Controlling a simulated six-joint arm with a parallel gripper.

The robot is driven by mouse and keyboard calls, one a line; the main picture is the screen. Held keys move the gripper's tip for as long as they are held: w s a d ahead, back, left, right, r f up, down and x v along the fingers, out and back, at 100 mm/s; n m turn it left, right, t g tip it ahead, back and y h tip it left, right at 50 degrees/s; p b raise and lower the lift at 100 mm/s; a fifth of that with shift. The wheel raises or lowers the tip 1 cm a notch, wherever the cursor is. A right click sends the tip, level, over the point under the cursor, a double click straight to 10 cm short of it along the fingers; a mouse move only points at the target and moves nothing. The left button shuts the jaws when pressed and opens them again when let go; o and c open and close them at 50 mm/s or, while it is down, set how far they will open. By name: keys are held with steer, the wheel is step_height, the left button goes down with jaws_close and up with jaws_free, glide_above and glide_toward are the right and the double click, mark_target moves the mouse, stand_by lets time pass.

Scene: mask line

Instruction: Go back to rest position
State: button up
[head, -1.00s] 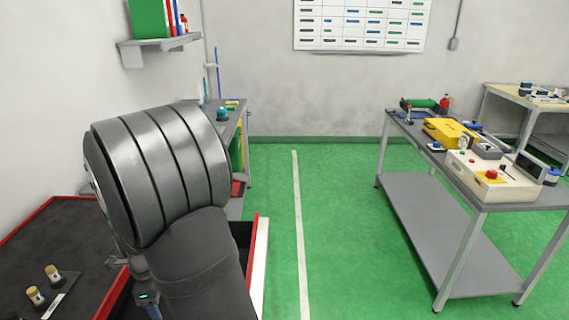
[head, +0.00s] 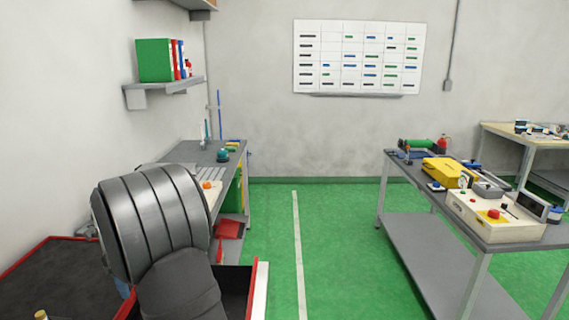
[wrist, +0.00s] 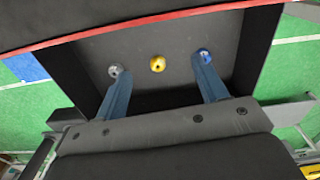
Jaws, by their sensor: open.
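My gripper (wrist: 160,66) shows in the wrist view with its two blue fingers spread wide apart. It is open and nothing is between the fingertips. Beyond the fingers is a dark surface with a red edge (wrist: 150,21). A small yellow round thing (wrist: 157,64) lies on that surface, seen between the fingertips; I cannot tell how far below it is. In the head view the gripper is hidden, and my grey arm fills the lower left.
A black surface with a red rim (head: 28,260) lies at lower left. A grey bench (head: 205,155) stands behind my arm. A grey cart (head: 420,225) with a yellow case (head: 447,170) and a control box (head: 495,215) stands at right. The green floor (head: 335,235) between is clear.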

steer(key=shift+w+a+r, duration=0.2)
steer(key=shift+w+r, duration=0.15)
steer(key=shift+r, duration=0.2)
steer(key=shift+w+a+r, duration=0.2)
steer(key=shift+w+r, duration=0.15)
steer(key=shift+r, duration=0.15)
